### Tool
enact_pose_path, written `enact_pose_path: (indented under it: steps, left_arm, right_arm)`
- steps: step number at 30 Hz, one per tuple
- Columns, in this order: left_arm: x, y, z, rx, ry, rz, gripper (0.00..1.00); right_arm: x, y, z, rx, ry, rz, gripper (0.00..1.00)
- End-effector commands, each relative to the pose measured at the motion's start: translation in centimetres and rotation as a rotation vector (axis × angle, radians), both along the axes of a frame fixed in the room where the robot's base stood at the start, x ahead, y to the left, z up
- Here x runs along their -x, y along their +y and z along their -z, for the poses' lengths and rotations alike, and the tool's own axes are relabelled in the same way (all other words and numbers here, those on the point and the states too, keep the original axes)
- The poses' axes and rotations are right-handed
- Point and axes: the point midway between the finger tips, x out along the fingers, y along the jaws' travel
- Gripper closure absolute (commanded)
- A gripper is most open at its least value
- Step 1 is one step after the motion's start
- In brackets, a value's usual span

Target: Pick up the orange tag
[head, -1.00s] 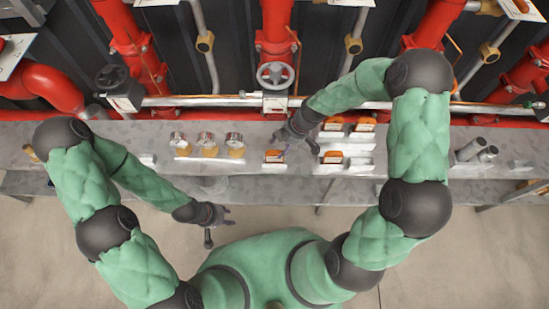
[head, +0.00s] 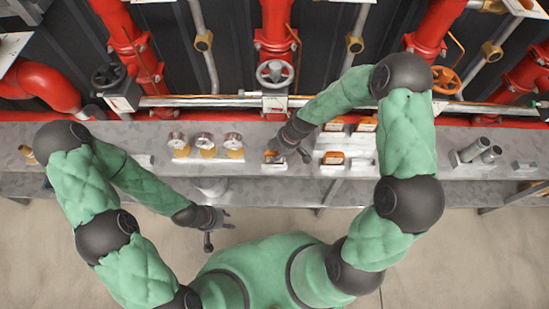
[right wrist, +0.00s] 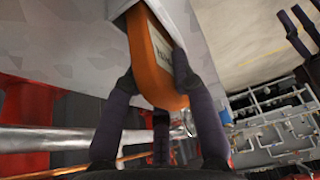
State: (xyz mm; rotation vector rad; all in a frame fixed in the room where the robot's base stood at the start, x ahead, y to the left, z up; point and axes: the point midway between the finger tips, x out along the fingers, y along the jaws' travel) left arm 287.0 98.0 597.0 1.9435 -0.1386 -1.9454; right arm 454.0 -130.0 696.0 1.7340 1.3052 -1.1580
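The orange tag (head: 268,154) with a white label stands on a small white base on the grey shelf, below the middle valve wheel. My right gripper (head: 288,156) is over it and partly hides it. In the right wrist view the tag (right wrist: 150,62) reaches in between the spread fingers of the right gripper (right wrist: 154,84). The fingers lie close along its sides; I cannot tell whether they touch. My left gripper (head: 220,226) is open and empty in front of the shelf, far from the tag.
Several other orange tags (head: 333,158) stand on white bases to the right. Several gauges (head: 206,146) stand to the left on the shelf (head: 140,135). Behind run a horizontal pipe (head: 200,101), red pipes and a valve wheel (head: 275,73).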

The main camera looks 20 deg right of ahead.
Motion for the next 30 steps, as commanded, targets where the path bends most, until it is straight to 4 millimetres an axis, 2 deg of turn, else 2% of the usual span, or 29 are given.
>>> enact_pose_path:
  steps: [11,17,23,30]
  left_arm:
    - [0.0,0.0,0.0,0.000,0.000,0.000,0.60]
    - [0.0,0.0,-0.6,0.000,0.000,0.000,0.60]
    - [0.0,0.0,-1.8,0.000,0.000,0.000,0.60]
    - [0.0,0.0,-3.8,0.000,0.000,0.000,0.60]
  right_arm:
    - [0.0,0.0,-0.1,0.000,0.000,0.000,1.00]
    - [0.0,0.0,-1.3,-0.001,-0.002,-0.001,1.00]
    - [-0.1,0.0,-4.5,0.000,-0.004,-0.002,1.00]
    - [-0.1,0.0,-10.4,0.001,-0.006,-0.002,1.00]
